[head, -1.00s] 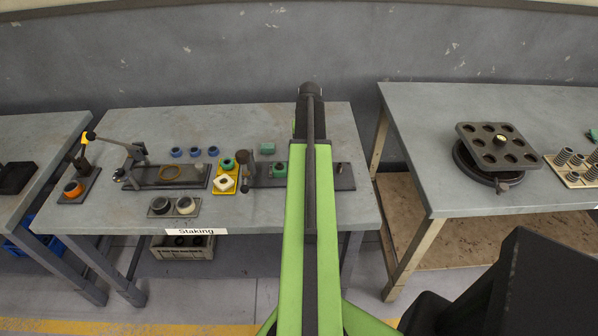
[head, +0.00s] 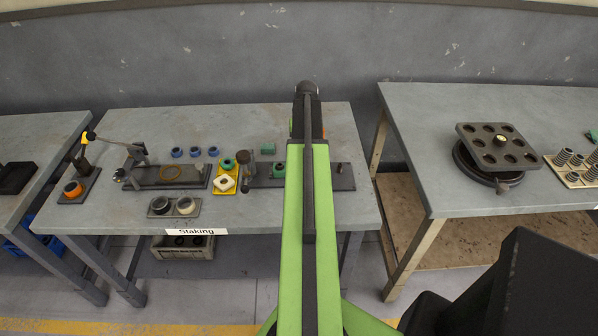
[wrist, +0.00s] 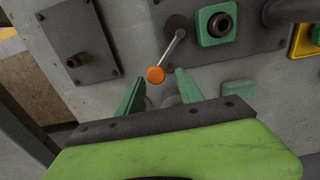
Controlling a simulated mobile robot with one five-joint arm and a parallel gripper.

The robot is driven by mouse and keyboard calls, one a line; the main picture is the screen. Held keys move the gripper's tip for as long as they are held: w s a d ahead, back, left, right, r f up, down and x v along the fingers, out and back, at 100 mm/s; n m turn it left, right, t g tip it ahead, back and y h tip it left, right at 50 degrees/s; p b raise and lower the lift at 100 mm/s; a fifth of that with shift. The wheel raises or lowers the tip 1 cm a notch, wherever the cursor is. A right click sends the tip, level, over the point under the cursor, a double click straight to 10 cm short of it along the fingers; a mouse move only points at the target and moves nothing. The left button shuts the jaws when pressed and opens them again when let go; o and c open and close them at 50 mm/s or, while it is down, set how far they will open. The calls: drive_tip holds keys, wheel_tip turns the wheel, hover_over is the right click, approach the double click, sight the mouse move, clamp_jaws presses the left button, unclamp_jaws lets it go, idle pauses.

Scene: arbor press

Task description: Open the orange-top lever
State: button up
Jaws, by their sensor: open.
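The orange-top lever shows in the wrist view as a thin metal rod with an orange ball knob (wrist: 155,75) at its end. The rod rises from a dark round pivot on a dark plate (wrist: 240,50). My gripper (wrist: 156,88) is open, with one green finger on each side of the knob. The knob lies between the fingertips in the picture; I cannot tell how deep it sits or whether a finger touches it. In the head view my arm hides most of the lever.
A green square block with a dark ring (wrist: 215,24) sits beside the lever. A second green block (wrist: 238,90) lies close to the right finger. A dark bolted plate (wrist: 80,42) is at left. In the head view a yellow tray (head: 226,178) stands left of my arm.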

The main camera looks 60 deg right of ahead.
drive_tip(key=shift+r+p, duration=3.35)
drive_tip(key=shift+r, duration=0.15)
